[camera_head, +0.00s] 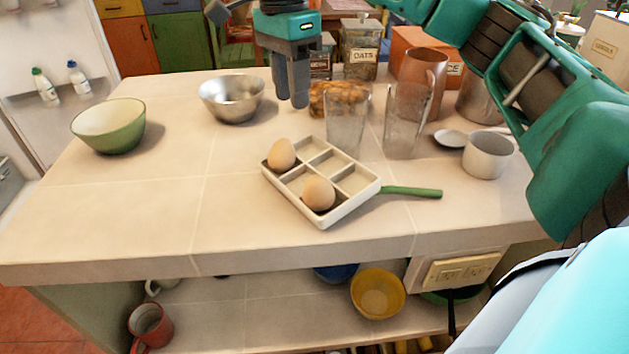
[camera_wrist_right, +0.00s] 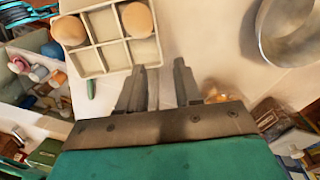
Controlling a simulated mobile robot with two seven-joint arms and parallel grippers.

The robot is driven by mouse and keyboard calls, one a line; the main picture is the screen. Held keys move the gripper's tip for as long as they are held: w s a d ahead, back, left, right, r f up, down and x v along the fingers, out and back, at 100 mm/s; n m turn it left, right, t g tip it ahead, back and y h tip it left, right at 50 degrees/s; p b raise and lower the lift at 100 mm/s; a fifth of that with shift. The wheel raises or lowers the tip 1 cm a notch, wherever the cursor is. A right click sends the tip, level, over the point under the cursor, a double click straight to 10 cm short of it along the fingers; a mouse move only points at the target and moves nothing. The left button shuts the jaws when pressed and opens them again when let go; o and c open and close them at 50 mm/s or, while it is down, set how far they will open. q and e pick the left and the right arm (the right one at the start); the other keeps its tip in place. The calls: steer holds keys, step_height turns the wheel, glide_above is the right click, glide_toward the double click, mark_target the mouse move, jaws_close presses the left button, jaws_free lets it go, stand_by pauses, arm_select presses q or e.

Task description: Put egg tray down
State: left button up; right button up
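The white egg tray (camera_head: 345,207) lies on the counter, its square compartments open upward. It holds two brown eggs, one at its far left corner (camera_head: 282,154) and one at the near side (camera_head: 319,193); the other compartments look empty. My right gripper (camera_head: 293,100) points down above the counter behind the tray, apart from it. Its fingers (camera_wrist_right: 160,85) stand apart with nothing between them. In the right wrist view the tray (camera_wrist_right: 102,60) lies beyond the fingertips. My left gripper is not in view.
A green handle (camera_head: 412,192) lies against the tray's right side. Two clear glasses (camera_head: 347,120) stand behind it, with a metal cup (camera_head: 488,155) to the right. A steel bowl (camera_head: 231,98) and green bowl (camera_head: 108,126) stand left. The counter's front left is clear.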

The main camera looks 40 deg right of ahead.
mark_target(296, 142)
steer(key=f, duration=0.5)
steer(key=f+b, duration=0.1)
steer(key=f, duration=0.2)
steer(key=shift+s+f, duration=0.1)
steer(key=shift+s, duration=0.25)
jaws_close()
